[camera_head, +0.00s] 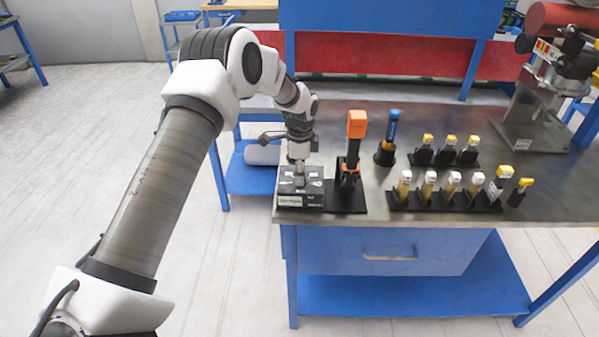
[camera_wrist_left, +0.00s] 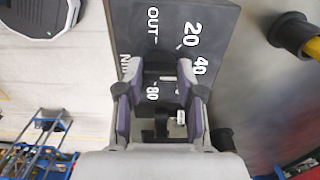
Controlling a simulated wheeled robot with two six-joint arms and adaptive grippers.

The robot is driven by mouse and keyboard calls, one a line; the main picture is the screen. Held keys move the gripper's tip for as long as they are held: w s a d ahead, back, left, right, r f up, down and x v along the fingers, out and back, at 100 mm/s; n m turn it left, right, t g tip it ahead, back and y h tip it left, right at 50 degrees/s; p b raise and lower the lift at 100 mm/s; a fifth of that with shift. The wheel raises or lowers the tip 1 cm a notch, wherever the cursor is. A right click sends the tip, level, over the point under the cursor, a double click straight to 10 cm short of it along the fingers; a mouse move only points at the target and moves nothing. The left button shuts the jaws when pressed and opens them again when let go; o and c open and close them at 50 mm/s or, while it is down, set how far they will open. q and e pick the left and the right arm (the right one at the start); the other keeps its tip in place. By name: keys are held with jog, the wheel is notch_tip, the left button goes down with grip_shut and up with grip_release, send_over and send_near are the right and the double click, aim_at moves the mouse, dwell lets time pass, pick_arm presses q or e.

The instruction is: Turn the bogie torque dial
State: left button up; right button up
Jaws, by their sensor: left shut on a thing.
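The bogie torque dial is a dark box (camera_head: 288,201) with white markings on its top, at the front left corner of the workbench. In the left wrist view its dark face (camera_wrist_left: 130,30) shows "OUT", "20", "40" and "80". My left gripper (camera_head: 299,178) points down over the box. In the left wrist view the gripper (camera_wrist_left: 162,100) has its two fingers on either side of the dark dial knob (camera_wrist_left: 160,75), shut on it. The fingers hide part of the knob and some markings. My right gripper is in neither view.
Right beside the box stands an orange-topped tool (camera_head: 356,125) in a black holder. A blue-handled tool (camera_head: 391,130) and racks of yellow- and white-capped pieces (camera_head: 453,180) stand farther right. A red cylinder machine (camera_head: 550,75) is at the back right. Bare steel bench top (camera_head: 560,195) shows at right.

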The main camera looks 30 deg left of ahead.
pick_arm(q)
jog(key=shift+s+f, duration=0.15)
jog(key=shift+f, duration=0.05)
jog(key=o, duration=0.9)
jog(key=shift+c, duration=0.2)
jog(key=shift+o, duration=1.4)
jog(key=shift+d, duration=0.1)
jog(key=shift+w, duration=0.25)
notch_tip(320, 180, up, 12)
